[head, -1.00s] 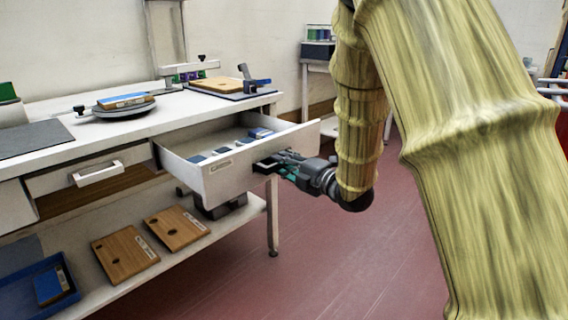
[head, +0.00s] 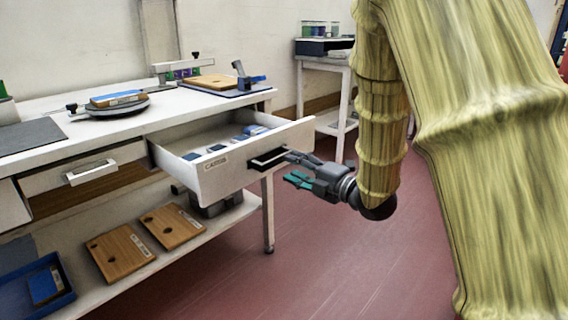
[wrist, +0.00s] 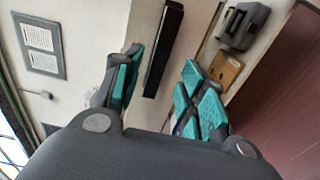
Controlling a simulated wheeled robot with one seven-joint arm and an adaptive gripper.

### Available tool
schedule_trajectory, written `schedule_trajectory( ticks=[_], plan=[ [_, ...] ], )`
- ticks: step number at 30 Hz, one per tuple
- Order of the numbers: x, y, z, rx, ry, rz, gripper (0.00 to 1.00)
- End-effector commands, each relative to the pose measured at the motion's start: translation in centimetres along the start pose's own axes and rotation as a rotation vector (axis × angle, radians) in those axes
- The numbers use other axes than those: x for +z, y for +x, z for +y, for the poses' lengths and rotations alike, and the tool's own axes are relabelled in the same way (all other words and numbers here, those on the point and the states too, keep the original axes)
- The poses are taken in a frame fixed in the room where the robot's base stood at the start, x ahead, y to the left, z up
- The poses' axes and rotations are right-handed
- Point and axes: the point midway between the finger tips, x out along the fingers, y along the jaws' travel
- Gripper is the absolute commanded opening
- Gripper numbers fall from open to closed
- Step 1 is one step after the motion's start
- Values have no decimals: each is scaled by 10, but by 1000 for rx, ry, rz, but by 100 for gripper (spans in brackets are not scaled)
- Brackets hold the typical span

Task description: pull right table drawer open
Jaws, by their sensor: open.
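The right table drawer (head: 226,172) is pulled out from under the white tabletop, with several small blue-topped items inside it. A label is on its white front, and its dark handle (head: 268,158) is now uncovered. The handle also shows as a black bar (wrist: 164,50) in the wrist view, ahead of and between the fingers. My gripper (head: 292,170) is open just to the right of the drawer front, apart from the handle in the wrist view. Its teal-padded fingers (wrist: 160,88) are spread with nothing between them.
The left drawer (head: 92,172) is shut. Wooden boards (head: 118,254) and a blue tray (head: 36,290) lie on the lower shelf. A turntable (head: 108,107) stands on the tabletop. A side table (head: 326,62) is behind. The red floor right of the table is clear.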

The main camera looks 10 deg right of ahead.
Motion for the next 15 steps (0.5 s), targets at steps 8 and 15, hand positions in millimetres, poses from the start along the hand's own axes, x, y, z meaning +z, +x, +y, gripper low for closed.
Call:
schedule_trajectory(
  ticks=[8, 15],
  plan=[
    [0, -41, 0, 1, 0, -1, 41],
    [0, -54, 0, 1, 1, 0, 41]
  ],
)
